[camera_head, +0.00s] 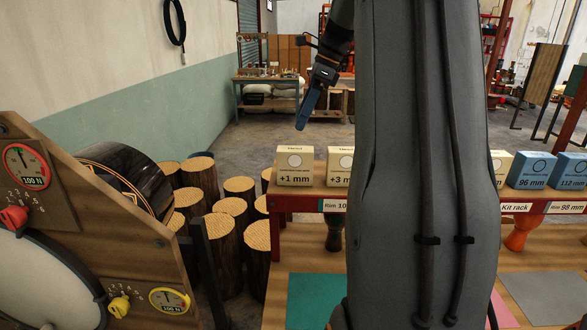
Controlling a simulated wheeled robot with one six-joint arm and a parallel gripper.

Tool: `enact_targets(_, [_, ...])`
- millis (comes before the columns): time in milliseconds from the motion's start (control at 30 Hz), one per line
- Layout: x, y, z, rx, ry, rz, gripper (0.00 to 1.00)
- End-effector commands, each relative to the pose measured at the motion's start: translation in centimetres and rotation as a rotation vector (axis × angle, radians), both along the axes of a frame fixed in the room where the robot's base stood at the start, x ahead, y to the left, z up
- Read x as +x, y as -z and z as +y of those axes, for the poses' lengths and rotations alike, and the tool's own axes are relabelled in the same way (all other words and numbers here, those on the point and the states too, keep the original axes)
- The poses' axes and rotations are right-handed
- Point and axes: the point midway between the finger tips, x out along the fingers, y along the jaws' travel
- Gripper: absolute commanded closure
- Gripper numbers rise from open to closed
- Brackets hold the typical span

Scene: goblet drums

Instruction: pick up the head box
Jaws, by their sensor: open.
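Two cream boxes, which seem to be labelled "Head", stand side by side on the red-edged rack shelf. One is marked +1 mm (294,166); the other starts with +3 (339,166) and is partly hidden by my arm. Another cream box (502,167) shows at the arm's right edge, mostly hidden. My gripper (303,123), with blue fingers pointing down, hangs above and beyond the +1 mm box in the picture, apart from it. It is open, holding nothing visible; its fingers overlap in this view.
Blue boxes marked 96 mm (530,170) and 112 mm (570,171) stand at the shelf's right. Several upright logs (230,200) crowd left of the rack. A wooden panel with gauges (85,215) fills the lower left. My arm hides the shelf's middle. Open floor lies behind.

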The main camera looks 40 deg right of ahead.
Motion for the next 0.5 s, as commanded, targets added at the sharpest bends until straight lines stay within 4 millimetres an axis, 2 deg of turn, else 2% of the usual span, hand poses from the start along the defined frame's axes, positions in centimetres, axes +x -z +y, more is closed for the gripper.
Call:
enact_targets(300, [0.7, 2.2, 0.1, 0.0, -0.002, 0.0, 0.39])
enact_targets(500, [1.4, 4.6, 0.2, 0.0, -0.004, 0.0, 0.39])
